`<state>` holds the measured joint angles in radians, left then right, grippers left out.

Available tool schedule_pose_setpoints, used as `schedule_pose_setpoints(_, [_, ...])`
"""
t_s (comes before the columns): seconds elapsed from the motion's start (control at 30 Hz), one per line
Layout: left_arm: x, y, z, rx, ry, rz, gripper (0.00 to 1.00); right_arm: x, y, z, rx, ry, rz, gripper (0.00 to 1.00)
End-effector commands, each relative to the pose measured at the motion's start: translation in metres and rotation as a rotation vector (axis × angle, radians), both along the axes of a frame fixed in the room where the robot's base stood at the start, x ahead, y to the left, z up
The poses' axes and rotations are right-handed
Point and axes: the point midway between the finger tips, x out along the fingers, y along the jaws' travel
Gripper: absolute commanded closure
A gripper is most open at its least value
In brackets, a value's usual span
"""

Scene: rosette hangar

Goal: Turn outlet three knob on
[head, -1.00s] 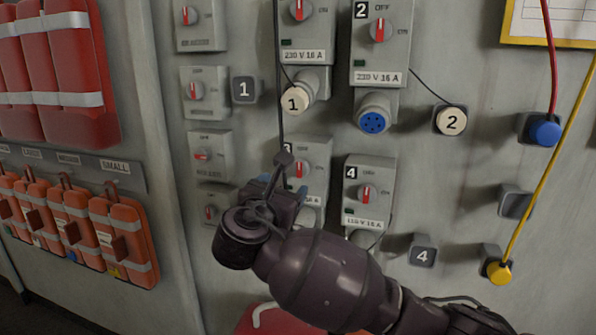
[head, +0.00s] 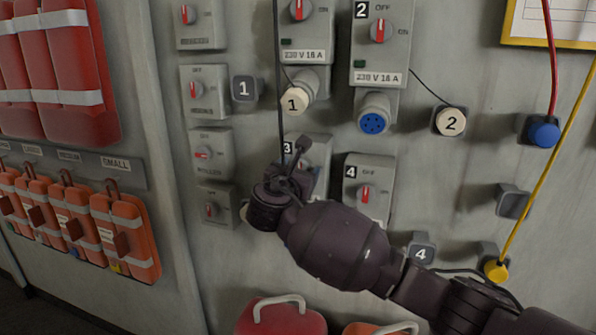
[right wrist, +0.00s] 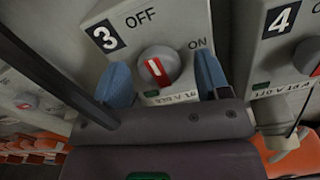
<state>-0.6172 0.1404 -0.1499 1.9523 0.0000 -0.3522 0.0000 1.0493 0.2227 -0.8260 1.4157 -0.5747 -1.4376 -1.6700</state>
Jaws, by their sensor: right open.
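The outlet three box (head: 319,152) is a grey wall unit marked 3. Its knob is mostly hidden behind my right gripper (head: 290,178) in the head view. In the right wrist view the round grey knob (right wrist: 158,67) shows clearly, its red and white pointer aimed up toward OFF, with ON to the upper right. My right gripper (right wrist: 163,78) is open, with one blue fingertip on each side of the knob. Gaps show between fingertips and knob; I cannot tell how deep the fingers reach. My left gripper is not in view.
Outlet two (head: 382,45) is above right, and outlet four (head: 367,188) is close on the right. A thin dark vertical bar (head: 279,80) runs just left of outlet three. Smaller switch boxes (head: 210,153) stand further left. Red containers (head: 282,318) are below.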

Motion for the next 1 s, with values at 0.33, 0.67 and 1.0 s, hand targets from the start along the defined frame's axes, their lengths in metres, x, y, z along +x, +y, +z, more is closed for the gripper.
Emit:
schedule_pose_setpoints(0.33, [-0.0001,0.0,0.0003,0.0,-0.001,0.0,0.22,-0.0003,0.0001,0.0,0.0,0.0,0.0,0.77])
schedule_pose_setpoints(0.67, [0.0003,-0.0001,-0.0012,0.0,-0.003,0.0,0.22,-0.0005,0.0004,-0.0008,0.037,-0.011,0.0,0.8])
schedule_pose_setpoints(1.0, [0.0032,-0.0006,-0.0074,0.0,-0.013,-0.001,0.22,-0.0008,0.0011,-0.0027,0.251,-0.079,0.001,0.8])
